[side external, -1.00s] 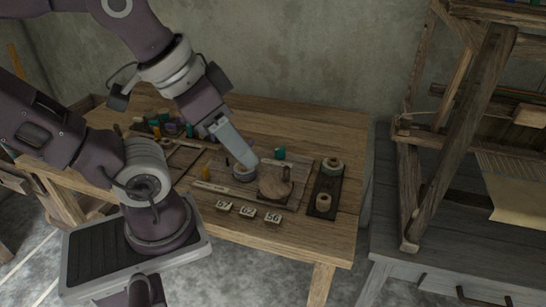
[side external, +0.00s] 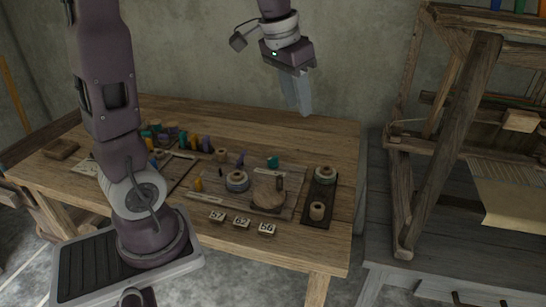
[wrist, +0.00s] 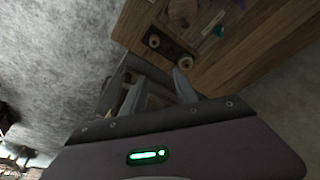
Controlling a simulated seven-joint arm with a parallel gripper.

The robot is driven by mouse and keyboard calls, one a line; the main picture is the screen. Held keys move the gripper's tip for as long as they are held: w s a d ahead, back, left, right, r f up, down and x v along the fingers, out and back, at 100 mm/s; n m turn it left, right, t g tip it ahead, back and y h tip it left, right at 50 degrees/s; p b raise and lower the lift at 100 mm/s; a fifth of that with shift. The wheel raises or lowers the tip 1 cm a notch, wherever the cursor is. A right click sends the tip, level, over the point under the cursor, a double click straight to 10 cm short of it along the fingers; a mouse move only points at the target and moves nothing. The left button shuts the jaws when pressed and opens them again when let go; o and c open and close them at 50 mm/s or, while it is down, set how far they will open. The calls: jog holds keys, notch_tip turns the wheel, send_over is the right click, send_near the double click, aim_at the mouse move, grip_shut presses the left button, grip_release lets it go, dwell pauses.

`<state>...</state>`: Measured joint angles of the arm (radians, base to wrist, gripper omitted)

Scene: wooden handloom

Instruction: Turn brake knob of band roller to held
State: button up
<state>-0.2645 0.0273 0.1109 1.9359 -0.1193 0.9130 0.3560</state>
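My gripper (side external: 299,108) is raised above the right back part of the table, pointing down, clear of everything. In the wrist view its two fingers (wrist: 158,80) are apart with nothing between them. I cannot clearly make out which part is the brake knob of the band roller. On a board on the table lies a round wooden disc (side external: 268,194) with a small dark upright peg (side external: 279,182). Left of it is a spool with a blue-grey winding (side external: 237,181). The wooden loom (side external: 455,140) stands at the right; its small fittings are too small to read.
A dark tray (side external: 318,206) with two spools lies at the table's right end and also shows in the wrist view (wrist: 171,41). Number tags (side external: 241,222) lie along the front edge. Coloured bobbins (side external: 180,138) crowd the back left. The back right tabletop is clear.

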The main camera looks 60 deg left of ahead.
jog(key=w+a+f+g, duration=0.2)
jog(key=w+a+f, duration=0.6)
jog(key=a+f, duration=0.3)
jog(key=g, duration=0.1)
send_over(273, 158)
notch_tip(273, 158, down, 14)
jog(key=shift+w+f, duration=0.1)
jog(key=shift+f, duration=0.15)
notch_tip(273, 158, down, 7)
jog(key=shift+a+r, duration=0.1)
jog(key=shift+f, duration=0.3)
grip_shut()
